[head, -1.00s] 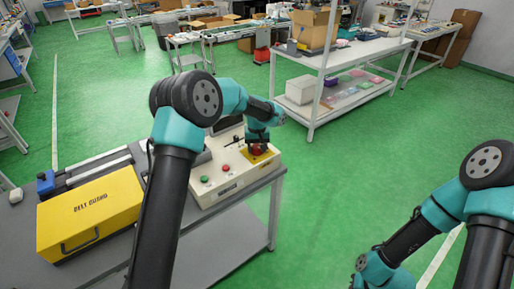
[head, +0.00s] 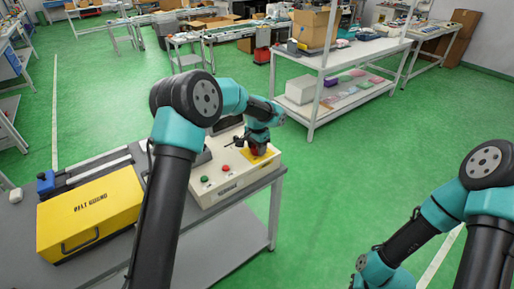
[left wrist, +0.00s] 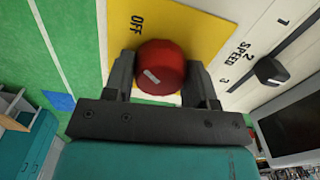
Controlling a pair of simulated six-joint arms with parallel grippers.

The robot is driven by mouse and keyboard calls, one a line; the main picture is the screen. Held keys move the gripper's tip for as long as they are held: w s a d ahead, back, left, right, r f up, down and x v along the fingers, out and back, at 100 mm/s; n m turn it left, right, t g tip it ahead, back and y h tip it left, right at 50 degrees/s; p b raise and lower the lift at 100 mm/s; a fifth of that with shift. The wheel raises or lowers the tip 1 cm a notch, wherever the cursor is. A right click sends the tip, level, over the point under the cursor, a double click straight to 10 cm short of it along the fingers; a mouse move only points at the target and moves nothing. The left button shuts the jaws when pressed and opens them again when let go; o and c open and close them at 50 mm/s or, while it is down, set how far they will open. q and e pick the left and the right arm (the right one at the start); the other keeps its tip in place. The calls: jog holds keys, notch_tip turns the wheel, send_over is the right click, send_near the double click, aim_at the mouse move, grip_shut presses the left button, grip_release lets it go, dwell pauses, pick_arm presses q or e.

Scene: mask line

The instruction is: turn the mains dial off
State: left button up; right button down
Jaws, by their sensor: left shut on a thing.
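The mains dial is a round red knob (left wrist: 160,68) on a yellow plate (left wrist: 200,30) with the word OFF beside it. The plate (head: 268,158) is at the right end of the cream control panel (head: 232,183) in the head view. My left gripper (left wrist: 160,85) has its two dark fingers on either side of the knob, shut on it. A short white mark on the knob lies slantwise, its upper end towards the OFF side. In the head view my left wrist mostly hides the knob. My right arm is at the lower right; its fingers are outside the picture.
A green button (head: 204,179) and a red button (head: 225,169) sit on the panel left of the dial. A speed knob (left wrist: 271,71) and a screen (left wrist: 295,130) are close by. A yellow belt guard (head: 90,215) lies on the bench's left. Green floor is clear to the right.

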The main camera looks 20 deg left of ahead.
pick_arm(q)
jog(key=shift+m, duration=0.6)
jog(key=o, duration=0.9)
notch_tip(320, 180, up, 18)
jog(key=shift+f, duration=0.25)
jog(key=shift+f, duration=0.1)
